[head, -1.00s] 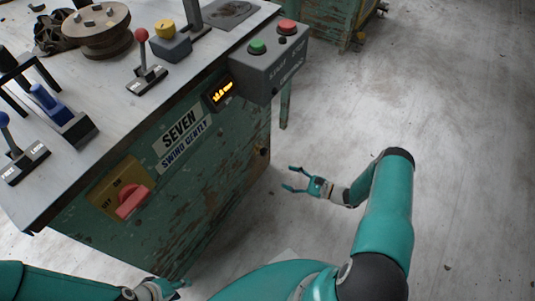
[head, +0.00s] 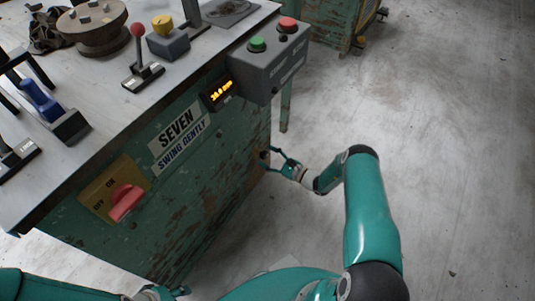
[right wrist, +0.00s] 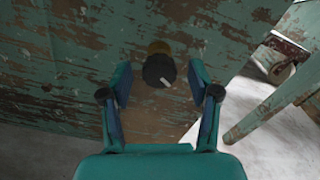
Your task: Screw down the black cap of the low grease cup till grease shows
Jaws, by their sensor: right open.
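The black cap (right wrist: 158,70) with a short white mark sits on the brass-coloured grease cup (right wrist: 158,47), low on the worn green side of the bench. In the right wrist view the cap lies between the fingers of my open right gripper (right wrist: 160,80), with a gap at each side. In the head view my right gripper (head: 274,159) is at the bench's side near its right end, and its fingers partly cover the cup. No grease shows. My left gripper (head: 165,294) is at the bottom edge, mostly cut off, its opening unclear.
A red switch (head: 126,202) sits on the bench's front. Levers and a round wheel (head: 93,25) stand on top. The floor at right is clear.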

